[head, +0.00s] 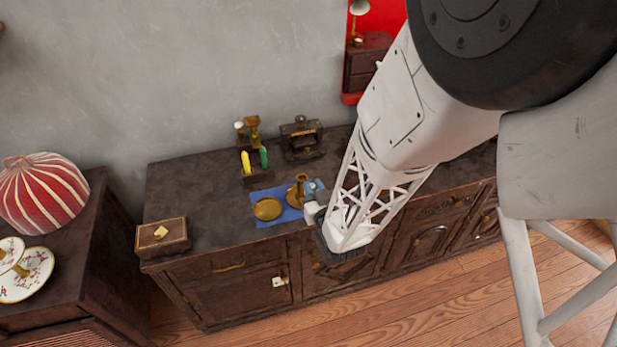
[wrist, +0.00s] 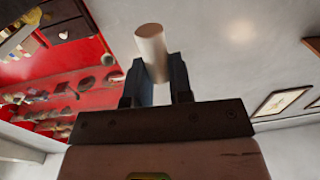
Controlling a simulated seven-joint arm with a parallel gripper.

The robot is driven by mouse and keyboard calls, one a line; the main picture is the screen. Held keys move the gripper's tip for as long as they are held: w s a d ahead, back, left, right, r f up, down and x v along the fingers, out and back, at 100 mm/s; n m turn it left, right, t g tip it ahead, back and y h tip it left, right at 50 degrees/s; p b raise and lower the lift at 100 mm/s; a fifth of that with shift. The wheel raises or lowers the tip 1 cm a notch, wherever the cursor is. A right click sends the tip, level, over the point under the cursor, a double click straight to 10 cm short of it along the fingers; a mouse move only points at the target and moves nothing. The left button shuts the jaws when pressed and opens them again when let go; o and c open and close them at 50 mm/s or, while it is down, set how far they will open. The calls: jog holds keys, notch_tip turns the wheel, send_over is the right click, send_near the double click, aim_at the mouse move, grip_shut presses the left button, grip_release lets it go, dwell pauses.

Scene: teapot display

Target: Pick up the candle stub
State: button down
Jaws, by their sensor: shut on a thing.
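In the wrist view, the candle stub (wrist: 151,43) is a short, plain, cream-coloured cylinder. My gripper (wrist: 160,72) is shut on it, with a dark finger on each side, and its round end sticks out past the fingertips, slightly tilted. In the head view, my gripper (head: 317,196) is above the front of the dark sideboard (head: 200,198), just right of a brass candlestick (head: 300,186). My arm and wrist hide much of the gripper there, and I cannot clearly make out the stub in that view.
A blue cloth (head: 291,215) bears a brass dish (head: 267,209) near the candlestick. Behind are a holder with yellow (head: 246,163) and green (head: 264,157) candles and a dark press-like object (head: 301,138). A wooden box (head: 164,235) is at the left; the sideboard top between is clear.

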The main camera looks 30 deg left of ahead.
jog(key=shift+r+v, duration=0.1)
jog(key=shift+v, duration=1.1)
jog(key=shift+r+v, duration=0.15)
jog(key=shift+v, duration=1)
